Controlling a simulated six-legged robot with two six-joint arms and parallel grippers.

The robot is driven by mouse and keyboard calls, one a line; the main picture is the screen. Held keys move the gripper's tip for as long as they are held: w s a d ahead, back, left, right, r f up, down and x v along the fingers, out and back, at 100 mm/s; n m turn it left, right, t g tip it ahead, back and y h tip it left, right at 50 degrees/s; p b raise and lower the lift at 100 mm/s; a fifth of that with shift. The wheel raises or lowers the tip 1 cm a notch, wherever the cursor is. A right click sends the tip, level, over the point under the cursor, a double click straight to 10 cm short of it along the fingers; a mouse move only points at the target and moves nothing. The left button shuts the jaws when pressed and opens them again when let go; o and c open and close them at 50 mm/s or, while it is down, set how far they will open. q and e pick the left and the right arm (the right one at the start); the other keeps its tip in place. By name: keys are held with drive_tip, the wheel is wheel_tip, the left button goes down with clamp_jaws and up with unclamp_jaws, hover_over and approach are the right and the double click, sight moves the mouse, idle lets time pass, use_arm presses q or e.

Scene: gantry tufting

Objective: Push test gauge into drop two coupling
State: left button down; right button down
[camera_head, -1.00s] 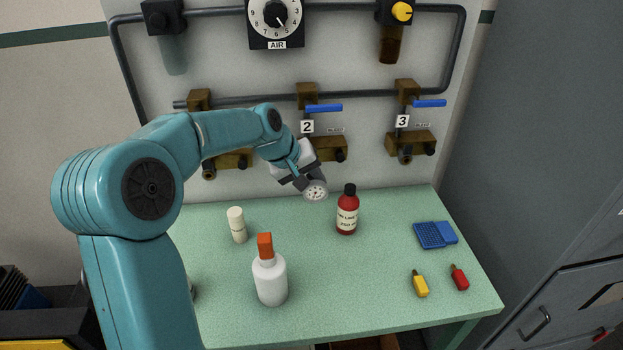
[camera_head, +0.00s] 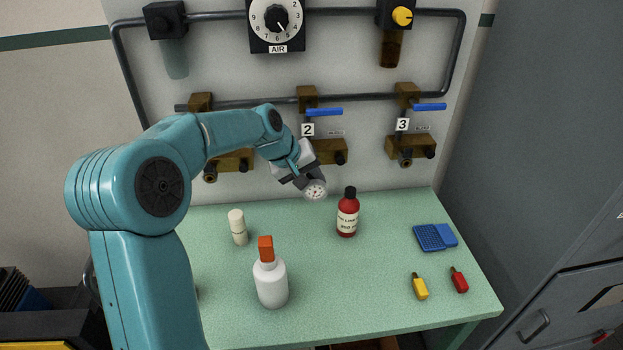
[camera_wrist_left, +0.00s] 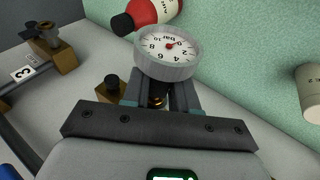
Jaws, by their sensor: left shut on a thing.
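The test gauge (camera_head: 315,189) is a small round dial with a pale rim, its face toward the head camera. My left gripper (camera_head: 303,181) is shut on it, close to the wall panel. In the left wrist view the gauge dial (camera_wrist_left: 168,47) stands beyond the fingers, with a brass stem (camera_wrist_left: 157,101) between them. The drop two manifold (camera_head: 331,151), a brass block beside the label 2 (camera_head: 307,129), is partly hidden by my left wrist. Its coupling opening is hidden there, so I cannot tell whether gauge and coupling touch. My right gripper is not in view.
A red bottle (camera_head: 347,213) stands just right of the gauge. A white bottle with orange cap (camera_head: 270,279) and a cream cylinder (camera_head: 238,227) stand on the green bench (camera_head: 360,300). Drop three's brass block (camera_head: 409,147) is at right. Blue, yellow and red items lie at right.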

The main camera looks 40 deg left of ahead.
use_arm(q)
drive_tip(key=shift+w+a+r+p, duration=0.15)
drive_tip(key=shift+w+a+p, duration=0.2)
drive_tip(key=shift+a, duration=0.2)
idle(0.4)
drive_tip(key=shift+d, duration=0.1)
idle(0.8)
drive_tip(key=c, duration=0.8)
unclamp_jaws()
drive_tip(key=b+v, duration=0.1)
drive_tip(key=v, duration=1.5)
drive_tip(key=shift+s, duration=0.1)
